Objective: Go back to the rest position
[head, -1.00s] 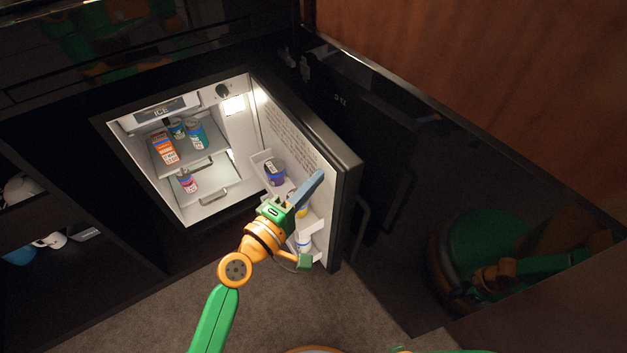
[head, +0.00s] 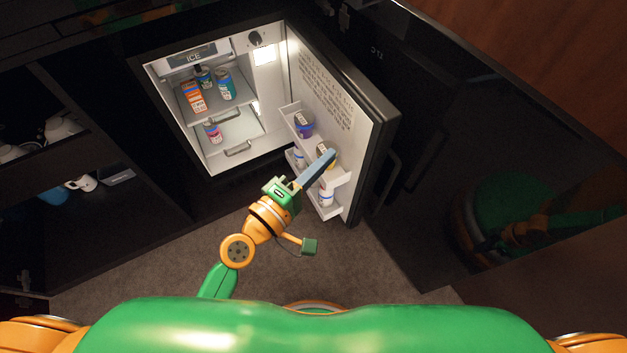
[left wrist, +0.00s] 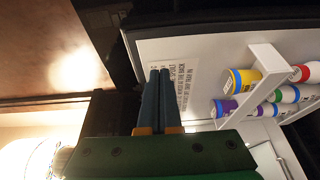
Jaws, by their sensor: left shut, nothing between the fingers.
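My left gripper (head: 318,168) is shut and empty, its blue fingers together. In the head view it is in front of the open fridge door (head: 372,130), overlapping the door shelves. In the left wrist view its fingers (left wrist: 160,98) point toward the printed text on the door's inner face (left wrist: 215,50). I cannot tell whether they touch anything. My right gripper is not in view.
The open minibar (head: 205,165) holds several cans and an orange carton (head: 193,96). The door shelf (head: 335,181) holds a purple tub (head: 304,126) and bottles. Dark shelves with a white cup (head: 82,183) stand at left. Carpet (head: 345,258) is clear below.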

